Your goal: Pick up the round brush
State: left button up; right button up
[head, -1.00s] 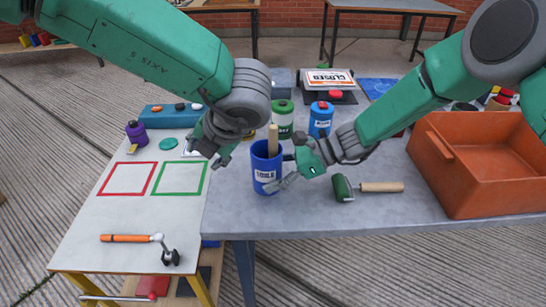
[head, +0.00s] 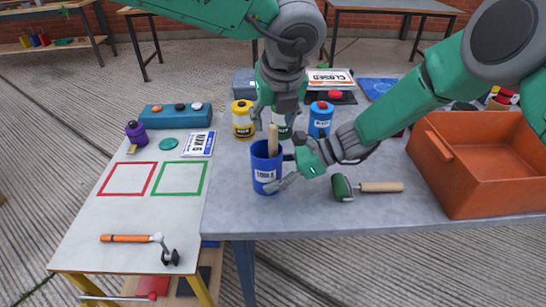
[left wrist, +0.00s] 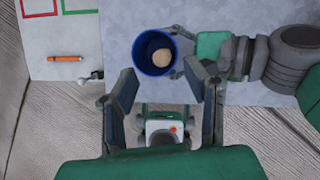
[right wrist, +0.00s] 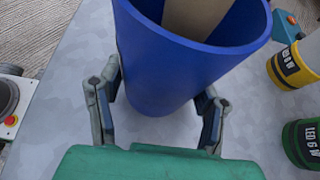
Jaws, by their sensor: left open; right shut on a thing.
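A blue tool cup (head: 266,170) stands on the grey table, with a wooden handle (head: 273,140) sticking up out of it. The handle is probably the round brush's; its head is hidden inside the cup. The left wrist view shows the handle's round end (left wrist: 158,52) inside the cup's rim. My left gripper (head: 278,108) is open and empty, pointing down behind and above the handle, apart from it. My right gripper (head: 286,174) is shut on the cup from its right side; in the right wrist view its fingers flank the blue wall (right wrist: 158,75).
Yellow (head: 243,118), green and blue (head: 320,120) cans stand behind. An orange bin (head: 480,165) stands at right.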

aim_at(273, 127)
pick_arm(q)
jog(key=x, duration=0.4)
jog(key=shift+w+d+f, duration=0.1)
jog(key=shift+w+f, duration=0.15)
jog(key=shift+f, duration=0.1)
grip_shut()
notch_tip(273, 127, up, 18)
dwell(0.3)
pick_arm(e)
jog(key=o, duration=0.9)
jog(key=shift+o, duration=0.2)
